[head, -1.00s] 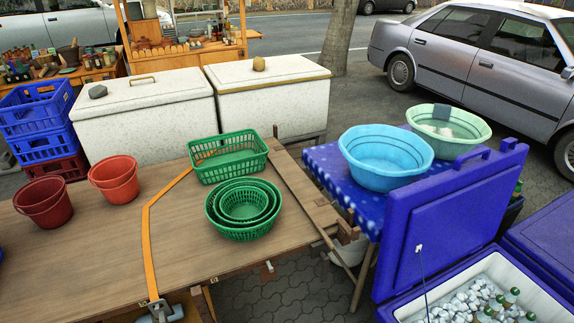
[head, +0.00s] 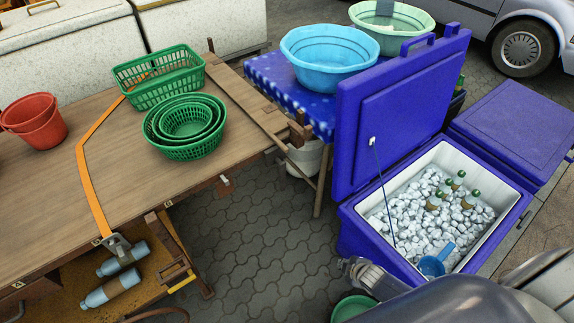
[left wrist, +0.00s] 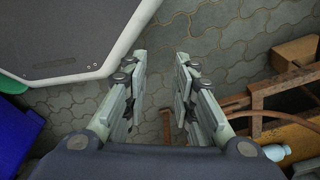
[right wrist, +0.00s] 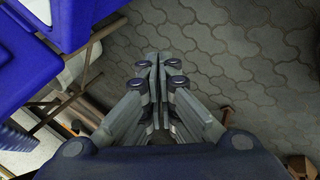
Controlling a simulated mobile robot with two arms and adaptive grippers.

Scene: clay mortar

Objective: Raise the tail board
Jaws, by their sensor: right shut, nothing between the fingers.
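A wooden cart bed (head: 60,160) fills the left of the head view. A narrow wooden board (head: 250,105) with a bracket lies along its right end. A wooden frame (head: 175,250) stands below the near edge; I cannot tell which part is the tail board. My right gripper (head: 350,268) is beside the blue cooler's near-left corner, apart from the cart. In the right wrist view its fingers (right wrist: 157,58) are together and empty over paving. My left gripper (left wrist: 162,57) is open and empty over paving, with a wooden frame (left wrist: 265,105) to its right.
Green baskets (head: 188,120) and a red bucket (head: 35,120) stand on the bed, near an orange strap (head: 90,180). Two bottles (head: 112,290) lie below. An open blue cooler (head: 370,225) with ice stands right. Bare paving (head: 250,240) lies between cart and cooler.

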